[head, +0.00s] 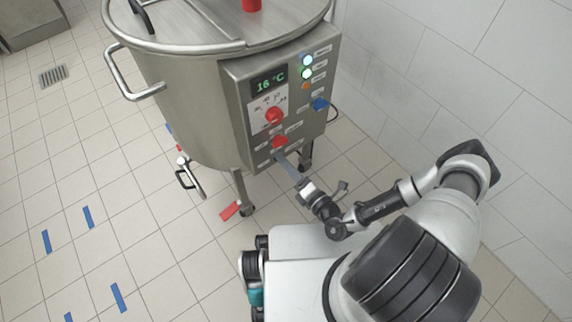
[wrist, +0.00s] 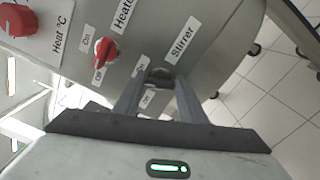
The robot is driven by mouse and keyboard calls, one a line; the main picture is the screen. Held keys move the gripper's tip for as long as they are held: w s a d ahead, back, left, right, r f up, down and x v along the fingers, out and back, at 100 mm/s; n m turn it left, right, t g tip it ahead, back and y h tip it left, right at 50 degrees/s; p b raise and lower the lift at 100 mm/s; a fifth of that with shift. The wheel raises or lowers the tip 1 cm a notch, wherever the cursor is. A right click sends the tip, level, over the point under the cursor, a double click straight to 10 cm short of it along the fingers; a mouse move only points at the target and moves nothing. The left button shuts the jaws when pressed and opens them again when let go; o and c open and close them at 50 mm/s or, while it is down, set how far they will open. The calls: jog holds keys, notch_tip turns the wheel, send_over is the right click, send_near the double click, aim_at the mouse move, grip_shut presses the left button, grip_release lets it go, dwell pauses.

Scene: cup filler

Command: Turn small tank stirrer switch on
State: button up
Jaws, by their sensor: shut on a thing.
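The tank (head: 190,85) is a round steel vessel with a control box (head: 240,100) on its side. The stirrer switch (wrist: 160,75) is a small grey knob beside the label "Stirrer", with "On" and "Off" labels around it. My gripper (wrist: 157,88) is shut on this switch, with a finger on each side of it. In the head view my gripper (head: 281,159) reaches the lower part of the box, where the switch is hidden by it. The fingers partly cover the knob, so its exact setting cannot be told.
The red heater switch (wrist: 105,52) is just left of the stirrer switch, and the red heat dial (wrist: 18,20) is further left. A blue knob (head: 320,104) is on the box's right. A tiled wall (head: 450,80) stands right.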

jog(key=shift+m+b, duration=0.45)
jog(key=shift+m, duration=1.75)
jog(key=o, duration=1.1)
jog(key=shift+c, duration=0.2)
jog(key=shift+f, duration=0.1)
jog(key=p+v, duration=0.2)
jog(key=v, duration=1.5)
jog(key=shift+s+d, duration=0.1)
jog(key=shift+d, duration=0.05)
